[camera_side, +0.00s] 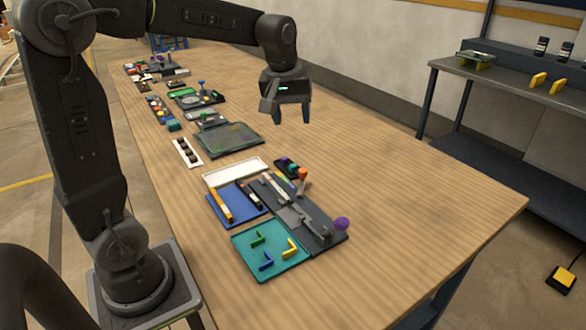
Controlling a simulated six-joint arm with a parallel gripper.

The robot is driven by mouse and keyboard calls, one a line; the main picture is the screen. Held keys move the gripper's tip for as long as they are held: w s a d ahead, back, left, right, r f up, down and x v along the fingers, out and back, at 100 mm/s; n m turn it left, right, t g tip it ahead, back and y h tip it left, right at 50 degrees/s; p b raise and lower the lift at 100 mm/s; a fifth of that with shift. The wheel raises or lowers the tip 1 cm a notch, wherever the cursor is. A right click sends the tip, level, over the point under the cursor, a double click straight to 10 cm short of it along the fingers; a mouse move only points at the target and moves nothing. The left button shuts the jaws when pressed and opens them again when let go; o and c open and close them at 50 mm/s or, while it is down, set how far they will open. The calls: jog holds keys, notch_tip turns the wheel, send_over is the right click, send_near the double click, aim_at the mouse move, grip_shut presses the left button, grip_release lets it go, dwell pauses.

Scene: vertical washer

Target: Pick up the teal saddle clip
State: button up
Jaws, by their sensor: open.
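My gripper (290,114) hangs in the air above the wooden table, fingers pointing down, open and empty. I cannot clearly make out the teal saddle clip. Small teal things show in two places: a teal block (173,126) on the left side of the table, and a teal piece (292,168) in a small dark holder right of the white tray. Both are too small to tell their shape. My gripper is apart from both.
A teal tray (284,268) holds green, blue and yellow angled pieces. Beside it are a blue tray (243,212), a dark grey fixture board (325,243), a purple ball (341,224) and a white tray (222,177). Several boards stand farther back. The table's right side is clear.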

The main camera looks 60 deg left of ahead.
jog(key=w+a+f+n+g, duration=0.1)
jog(key=w+a+f+n, duration=0.25)
jog(key=w+a, duration=0.25)
jog(key=n+g, duration=0.1)
jog(key=n, duration=0.4)
send_over(293, 165)
notch_tip(293, 165, down, 7)
jog(key=shift+m+h, duration=0.25)
jog(key=shift+h, duration=0.15)
notch_tip(293, 165, down, 14)
jog(key=shift+c, duration=0.2)
jog(key=c, duration=1)
jog(key=shift+o, duration=0.2)
